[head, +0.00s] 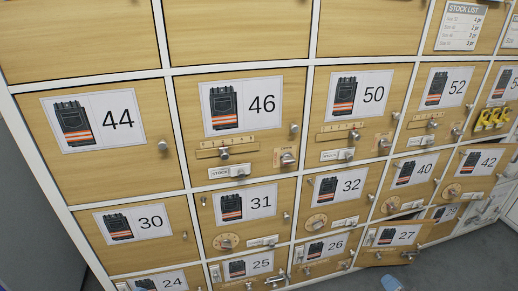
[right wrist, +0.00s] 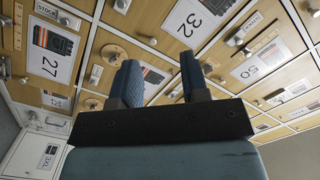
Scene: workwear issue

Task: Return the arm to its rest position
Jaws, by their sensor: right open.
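My right gripper (right wrist: 160,75) shows in the right wrist view with its two blue fingers apart and nothing between them. The numbered locker doors are behind it there. In the head view only a small blue piece of my right arm or gripper (head: 392,284) shows at the bottom edge. No garment is seen in either gripper.
A wooden locker wall (head: 230,163) with numbered doors, knobs and latches fills the head view. Door 27 (head: 396,238) stands at an angle with a dark gap above it and seems ajar. Door 42 (head: 483,162) also looks angled. Grey floor (head: 450,265) shows at the lower right.

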